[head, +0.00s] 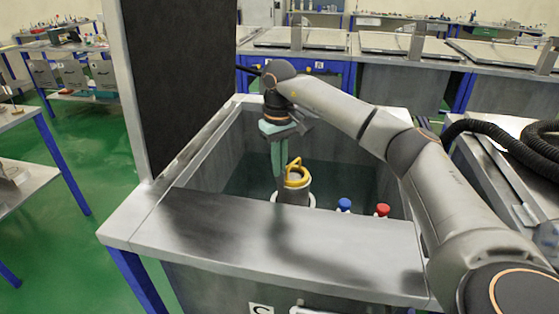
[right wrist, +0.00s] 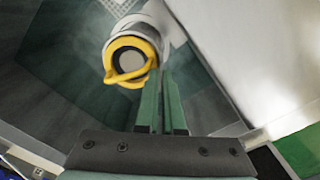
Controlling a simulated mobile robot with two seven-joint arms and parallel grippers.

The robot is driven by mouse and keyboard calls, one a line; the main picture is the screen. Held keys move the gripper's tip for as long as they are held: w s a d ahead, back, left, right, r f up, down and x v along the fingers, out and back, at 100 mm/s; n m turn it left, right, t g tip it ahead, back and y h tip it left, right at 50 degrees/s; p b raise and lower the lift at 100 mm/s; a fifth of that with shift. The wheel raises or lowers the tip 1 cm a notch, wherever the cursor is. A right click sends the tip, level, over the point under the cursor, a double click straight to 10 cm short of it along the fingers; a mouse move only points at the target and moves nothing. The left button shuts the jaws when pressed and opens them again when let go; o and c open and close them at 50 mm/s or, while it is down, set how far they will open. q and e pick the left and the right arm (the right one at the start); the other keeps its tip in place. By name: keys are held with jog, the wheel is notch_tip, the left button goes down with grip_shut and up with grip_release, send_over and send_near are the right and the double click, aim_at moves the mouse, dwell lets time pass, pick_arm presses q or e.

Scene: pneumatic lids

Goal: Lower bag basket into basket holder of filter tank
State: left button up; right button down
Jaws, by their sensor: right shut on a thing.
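The bag basket has a yellow rim with a raised loop handle (head: 297,180) and a grey body. It is inside the open tank (head: 222,150), close to the near wall. My right gripper (head: 280,176) points down from above, with its green fingers shut on the basket's rim area. In the right wrist view the yellow rim (right wrist: 108,58) and pale centre lie beyond the fingers (right wrist: 160,95). A whitish cylindrical part, likely the basket holder (right wrist: 150,32), shows around or behind the basket. How deep the basket sits in it is hidden. My left gripper is not in view.
A blue knob (head: 344,205) and a red knob (head: 382,210) stand right of the basket. The steel front ledge (head: 290,240) and raised dark lid (head: 185,75) border the tank. Black hoses (head: 490,128) lie on the right. The tank's middle is open.

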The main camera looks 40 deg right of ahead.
aim_at(280, 183)
jog(key=shift+f+b, duration=1.4)
jog(key=shift+f, duration=1.95)
jog(key=shift+f+b, duration=0.3)
jog(key=shift+f, duration=0.35)
jog(key=c, duration=1)
grip_release()
jog(key=shift+o, duration=0.2)
